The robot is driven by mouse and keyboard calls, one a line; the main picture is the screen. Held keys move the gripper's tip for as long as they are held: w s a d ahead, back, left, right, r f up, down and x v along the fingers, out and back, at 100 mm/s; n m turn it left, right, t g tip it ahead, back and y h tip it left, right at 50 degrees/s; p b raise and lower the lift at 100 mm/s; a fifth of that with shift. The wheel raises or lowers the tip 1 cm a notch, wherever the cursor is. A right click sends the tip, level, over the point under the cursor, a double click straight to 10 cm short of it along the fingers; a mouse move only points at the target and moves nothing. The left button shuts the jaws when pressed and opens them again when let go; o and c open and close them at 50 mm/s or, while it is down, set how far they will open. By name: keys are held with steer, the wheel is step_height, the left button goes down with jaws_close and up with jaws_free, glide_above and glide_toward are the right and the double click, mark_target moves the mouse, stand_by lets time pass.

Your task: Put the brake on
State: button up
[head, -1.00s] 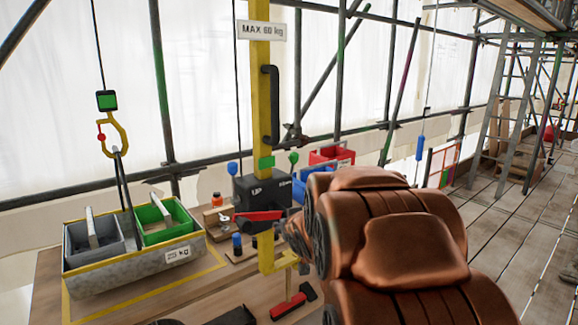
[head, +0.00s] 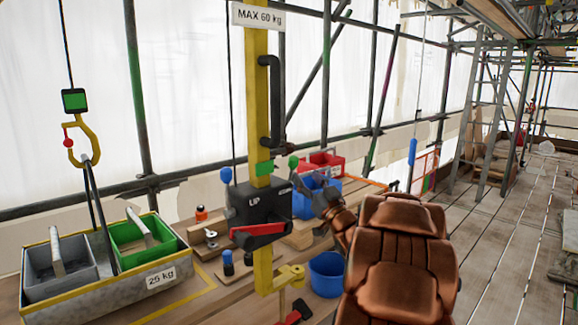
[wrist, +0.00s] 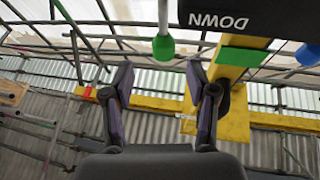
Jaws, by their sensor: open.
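A black control box (head: 258,205) marked UP sits on the yellow mast (head: 257,110). A blue-knobbed lever (head: 226,176) stands at its left and a green-knobbed lever (head: 293,163) at its right. A red lever (head: 258,230) lies across its front. I cannot tell from any label which is the brake. The box's DOWN face (wrist: 255,15) shows upside down.
A grey crate (head: 100,295) labelled 25 kg, with grey and green bins, stands at left under a yellow hook (head: 84,140). Blue (head: 312,200) and red (head: 325,160) bins stand behind the box, and a blue bucket (head: 327,275) near my arm. Planked floor is open at right.

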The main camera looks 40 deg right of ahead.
mark_target(296, 167)
steer(key=p+x, duration=0.1)
steer(key=x, duration=0.6)
steer(key=shift+w+a+p, duration=0.15)
steer(key=shift+w+p, duration=0.25)
steer(key=shift+w, duration=0.05)
jaws_close()
